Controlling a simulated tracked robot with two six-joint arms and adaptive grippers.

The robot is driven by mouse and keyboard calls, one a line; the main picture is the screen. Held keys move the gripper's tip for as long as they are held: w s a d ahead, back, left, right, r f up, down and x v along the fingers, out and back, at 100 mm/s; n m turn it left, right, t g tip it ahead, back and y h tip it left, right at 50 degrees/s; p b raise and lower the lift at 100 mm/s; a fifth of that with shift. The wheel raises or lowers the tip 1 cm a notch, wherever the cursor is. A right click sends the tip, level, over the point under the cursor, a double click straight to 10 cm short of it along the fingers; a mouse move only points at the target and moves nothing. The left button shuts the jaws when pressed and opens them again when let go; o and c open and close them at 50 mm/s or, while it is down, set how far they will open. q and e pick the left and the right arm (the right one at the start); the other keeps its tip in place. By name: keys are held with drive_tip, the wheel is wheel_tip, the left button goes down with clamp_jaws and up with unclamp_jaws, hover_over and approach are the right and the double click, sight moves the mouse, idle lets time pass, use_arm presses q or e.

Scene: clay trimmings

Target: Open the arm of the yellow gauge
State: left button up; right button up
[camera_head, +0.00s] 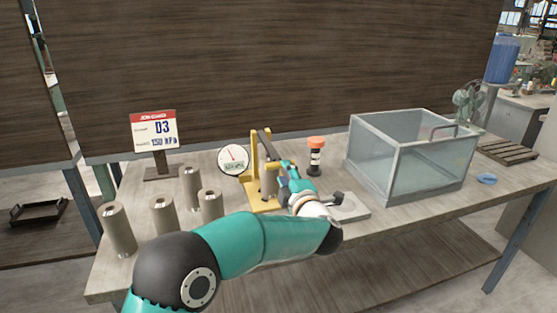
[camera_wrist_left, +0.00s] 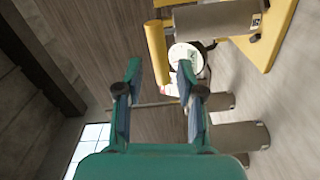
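The yellow gauge (camera_head: 256,171) stands on the table with a yellow base, an upright yellow post and a dark arm across its top. A round white dial (camera_head: 233,159) is at its left side. A grey cylinder (camera_head: 269,184) stands in the gauge. My left gripper (camera_head: 285,168) is at the gauge's right side and partly hides it. In the left wrist view its two fingers (camera_wrist_left: 160,70) are apart. A yellow bar (camera_wrist_left: 154,48) of the gauge appears between the fingertips; whether they touch it cannot be told. My right gripper is not in view.
An orange-capped bottle (camera_head: 315,158) stands behind my gripper. A grey block (camera_head: 346,208) lies right of my wrist. A clear bin (camera_head: 375,166) fills the table's right part.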

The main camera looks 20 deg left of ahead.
sight(278, 160)
use_arm(q)
drive_tip(key=p+x, duration=0.1)
drive_tip(key=x, duration=0.5)
drive_tip(key=shift+w+a, duration=0.25)
drive_tip(key=shift+w, duration=0.05)
drive_tip(key=shift+f, duration=0.1)
clamp_jaws()
